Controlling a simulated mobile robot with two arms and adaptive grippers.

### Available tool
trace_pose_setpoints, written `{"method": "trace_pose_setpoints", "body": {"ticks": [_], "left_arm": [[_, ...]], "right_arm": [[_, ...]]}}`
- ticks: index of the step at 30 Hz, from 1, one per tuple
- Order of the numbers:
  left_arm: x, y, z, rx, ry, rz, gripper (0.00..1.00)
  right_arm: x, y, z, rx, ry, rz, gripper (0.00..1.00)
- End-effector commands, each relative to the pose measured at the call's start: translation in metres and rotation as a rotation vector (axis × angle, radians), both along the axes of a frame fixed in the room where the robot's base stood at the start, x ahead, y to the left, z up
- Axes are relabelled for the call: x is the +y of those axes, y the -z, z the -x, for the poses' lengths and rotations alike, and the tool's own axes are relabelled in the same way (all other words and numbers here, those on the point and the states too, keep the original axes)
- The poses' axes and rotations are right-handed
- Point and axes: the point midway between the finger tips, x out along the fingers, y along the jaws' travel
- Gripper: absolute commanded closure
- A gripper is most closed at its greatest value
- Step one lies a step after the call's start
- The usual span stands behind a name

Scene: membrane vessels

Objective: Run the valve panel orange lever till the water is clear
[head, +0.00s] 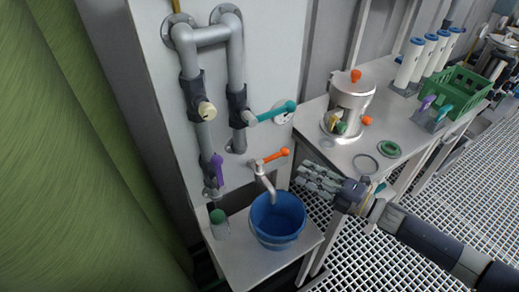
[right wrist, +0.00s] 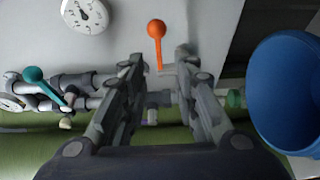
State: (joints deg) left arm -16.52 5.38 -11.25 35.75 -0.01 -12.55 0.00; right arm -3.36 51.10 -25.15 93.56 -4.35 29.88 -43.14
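The orange lever (head: 276,154) sits on a tap (head: 262,172) low on the valve panel (head: 262,60) and points right. The blue bucket (head: 277,232) stands below the spout; no stream of water shows, and its contents cannot be made out. My right gripper (head: 304,178) is just right of the lever, its fingers pointing at the panel. In the right wrist view the fingers (right wrist: 160,62) are apart with nothing held, and the lever's orange knob (right wrist: 157,29) shows beyond the gap between them. The bucket is at the right there (right wrist: 290,95). My left gripper is out of view.
A teal lever (head: 278,111) and a purple lever (head: 217,168) are on the grey pipes. A green-capped jar (head: 219,226) stands left of the bucket. A bench at right holds a steel vessel (head: 352,98) and a green crate (head: 460,92). The grated floor is clear.

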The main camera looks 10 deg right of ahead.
Motion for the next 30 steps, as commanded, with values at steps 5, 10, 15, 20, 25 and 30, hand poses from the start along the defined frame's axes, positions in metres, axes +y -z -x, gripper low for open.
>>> {"method": "trace_pose_setpoints", "body": {"ticks": [5, 10, 15, 20, 25, 30], "left_arm": [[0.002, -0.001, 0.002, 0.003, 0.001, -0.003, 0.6], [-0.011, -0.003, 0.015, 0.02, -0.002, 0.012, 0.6], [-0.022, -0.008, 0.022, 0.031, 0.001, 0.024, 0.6], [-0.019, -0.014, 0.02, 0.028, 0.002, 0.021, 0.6], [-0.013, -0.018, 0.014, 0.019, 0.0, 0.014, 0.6], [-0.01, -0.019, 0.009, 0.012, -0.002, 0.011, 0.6]], "right_arm": [[0.0, -0.001, -0.001, -0.005, -0.005, 0.004, 0.72], [0.01, -0.002, -0.012, -0.008, -0.004, 0.002, 0.72], [0.029, -0.004, -0.033, -0.008, -0.004, 0.0, 0.72], [0.048, -0.003, -0.054, -0.007, -0.004, 0.0, 0.72], [0.064, -0.001, -0.071, -0.006, -0.004, 0.003, 0.72], [0.071, 0.0, -0.078, -0.004, -0.005, 0.004, 0.72]]}}
